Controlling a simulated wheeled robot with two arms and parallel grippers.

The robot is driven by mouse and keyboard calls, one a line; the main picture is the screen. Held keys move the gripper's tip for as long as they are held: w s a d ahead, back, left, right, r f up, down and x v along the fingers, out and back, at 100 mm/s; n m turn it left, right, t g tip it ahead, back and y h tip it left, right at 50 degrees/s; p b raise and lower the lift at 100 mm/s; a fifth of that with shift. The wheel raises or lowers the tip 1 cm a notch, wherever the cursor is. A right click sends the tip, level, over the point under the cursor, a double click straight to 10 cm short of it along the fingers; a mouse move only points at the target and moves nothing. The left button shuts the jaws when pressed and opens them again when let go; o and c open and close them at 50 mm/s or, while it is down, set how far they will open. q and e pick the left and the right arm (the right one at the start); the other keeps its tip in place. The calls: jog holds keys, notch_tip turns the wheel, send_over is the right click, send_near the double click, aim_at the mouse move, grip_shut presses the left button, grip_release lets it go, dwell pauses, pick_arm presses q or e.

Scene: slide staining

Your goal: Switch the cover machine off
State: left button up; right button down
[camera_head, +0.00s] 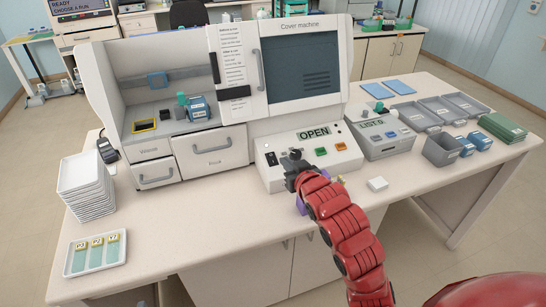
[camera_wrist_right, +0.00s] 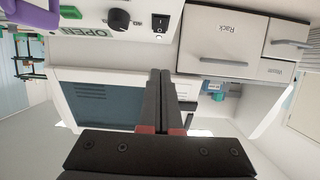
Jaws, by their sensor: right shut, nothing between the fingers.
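The cover machine (camera_head: 235,125) is a large white unit with a dark window and a drawer section, in the middle of the head view. Its control panel (camera_head: 335,162) has an OPEN display (camera_head: 314,133), a green button (camera_head: 321,151) and an orange button (camera_head: 340,147). A black rocker switch (camera_head: 271,159) is at the panel's left end. It also shows in the wrist view (camera_wrist_right: 160,23), beside a black knob (camera_wrist_right: 119,19). My right gripper (camera_head: 291,163) is shut and empty in front of the panel. In the wrist view its closed fingertips (camera_wrist_right: 160,72) appear apart from the switch.
A stack of white trays (camera_head: 87,185) and a slide tray (camera_head: 95,253) are on the left of the bench. A second labelled device (camera_head: 383,137), grey bins (camera_head: 441,148) and green plates (camera_head: 503,127) are on the right.

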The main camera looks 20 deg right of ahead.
jog(key=p, duration=0.4)
send_near(270, 154)
jog(key=w, duration=0.1)
jog(key=w+r, duration=0.1)
jog(key=w, duration=0.1)
jog(key=w+r, duration=0.1)
jog(key=shift+w+a+r, duration=0.15)
jog(key=shift+w+a, duration=0.1)
jog(key=shift+w+f+p, duration=0.25)
jog(key=shift+f+p, duration=0.05)
jog(key=shift+f, duration=0.2)
jog(key=shift+w+f+p, duration=0.25)
jog(key=shift+f, duration=0.3)
jog(key=shift+w+f+p, duration=0.3)
jog(key=shift+w+f, duration=0.05)
jog(key=shift+f, duration=0.45)
jog(key=shift+w+f+g+b, duration=0.2)
jog(key=shift+f+g+b, duration=0.15)
jog(key=shift+b, duration=0.4)
jog(key=shift+r, duration=0.1)
jog(key=shift+p, duration=0.3)
